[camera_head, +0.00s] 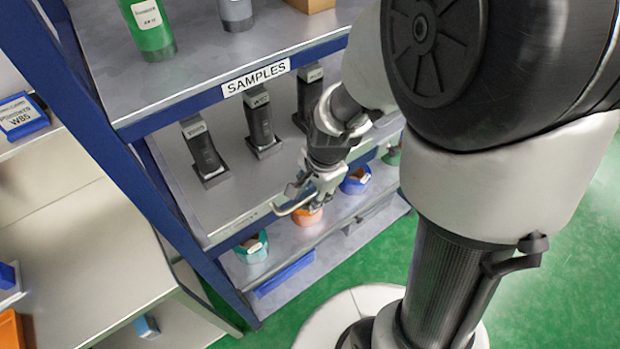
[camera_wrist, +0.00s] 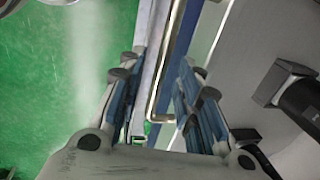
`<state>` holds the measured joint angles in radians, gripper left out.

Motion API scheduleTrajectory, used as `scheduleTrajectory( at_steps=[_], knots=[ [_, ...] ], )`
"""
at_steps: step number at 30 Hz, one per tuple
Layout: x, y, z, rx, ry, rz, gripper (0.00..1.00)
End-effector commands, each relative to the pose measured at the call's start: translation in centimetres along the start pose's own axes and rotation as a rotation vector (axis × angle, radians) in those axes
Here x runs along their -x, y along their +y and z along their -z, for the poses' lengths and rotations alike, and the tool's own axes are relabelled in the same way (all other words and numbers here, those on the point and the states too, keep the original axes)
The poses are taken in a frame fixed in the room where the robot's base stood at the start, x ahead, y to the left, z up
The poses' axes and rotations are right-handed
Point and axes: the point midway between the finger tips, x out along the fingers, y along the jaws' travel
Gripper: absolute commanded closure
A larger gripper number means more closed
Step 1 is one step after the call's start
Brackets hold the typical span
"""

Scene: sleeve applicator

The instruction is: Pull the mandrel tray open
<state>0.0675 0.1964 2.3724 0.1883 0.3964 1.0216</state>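The mandrel tray (camera_head: 236,207) appears to be the grey middle level of the blue-framed rack, with several dark upright pieces on it. A pale bent bar handle (camera_head: 291,208) sticks out at its front edge. My gripper (camera_head: 312,192) is at that front edge, beside the handle. In the wrist view, the handle (camera_wrist: 152,103) runs between the two fingers of my gripper (camera_wrist: 160,85), with gaps showing on both sides. The fingers are open. Whether either finger touches the bar cannot be told. Part of the tray's front edge is hidden by my gripper.
The upper shelf (camera_head: 215,65) labelled SAMPLES overhangs the tray and holds a green bottle (camera_head: 148,28). The bottom shelf (camera_head: 325,232) holds a teal container (camera_head: 252,248), an orange one (camera_head: 307,216) and a blue one (camera_head: 356,180). Green floor (camera_head: 395,245) in front of the rack is clear.

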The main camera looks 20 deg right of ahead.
Motion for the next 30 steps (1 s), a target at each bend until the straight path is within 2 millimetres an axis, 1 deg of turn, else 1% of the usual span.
scheduleTrajectory(
  at_steps=[1,2,15,30],
  knots=[
    [0.02,-0.01,0.0,0.0,0.0,0.0,0.69],
    [0.02,-0.01,0.0,0.0,0.0,0.0,0.71],
    [0.03,0.0,0.0,0.0,0.0,0.0,1.0],
    [0.03,0.01,0.0,0.0,0.0,0.0,1.0]
  ],
)
